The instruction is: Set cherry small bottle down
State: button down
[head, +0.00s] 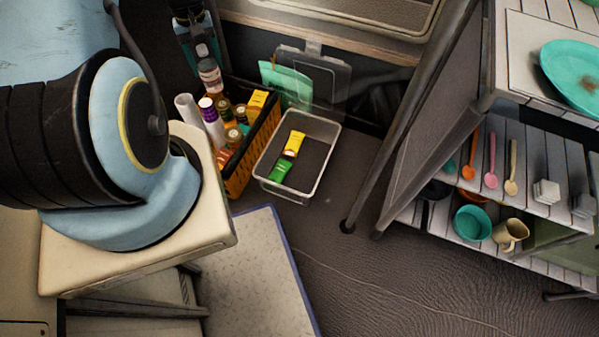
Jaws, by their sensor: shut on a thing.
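My gripper (197,30) is dark and partly seen at the top, just above the bottle's cap. It is shut on the bottle, though the fingers are hard to make out. Whether the bottle's base touches anything is hidden behind the crate's contents.
The crate holds several bottles and boxes. A clear bin (318,158) beside it holds a yellow packet (294,143) and a green packet (281,171). A shelf rack (520,150) with dishes stands right. Dark floor (400,285) is open at front right.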

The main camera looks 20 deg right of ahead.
jog(key=shift+m, duration=0.3)
jog(key=s+d+f+b, duration=0.2)
jog(key=d+f+b, duration=0.6)
jog(key=f+b, duration=0.6)
jog(key=s+d+f+b, duration=0.3)
jog(key=d+f+b, duration=0.5)
jog(key=f+b, duration=0.6)
jog(key=s+d+f+b, duration=0.3)
jog(key=d+f+b, duration=0.5)
jog(key=f, duration=2)
jog(key=shift+s+d+f+b, duration=0.15)
jog(key=shift+s+b, duration=0.1)
jog(key=shift+b, duration=2.9)
jog(key=shift+f, duration=0.15)
jog(key=shift+c, duration=0.6)
grip_release()
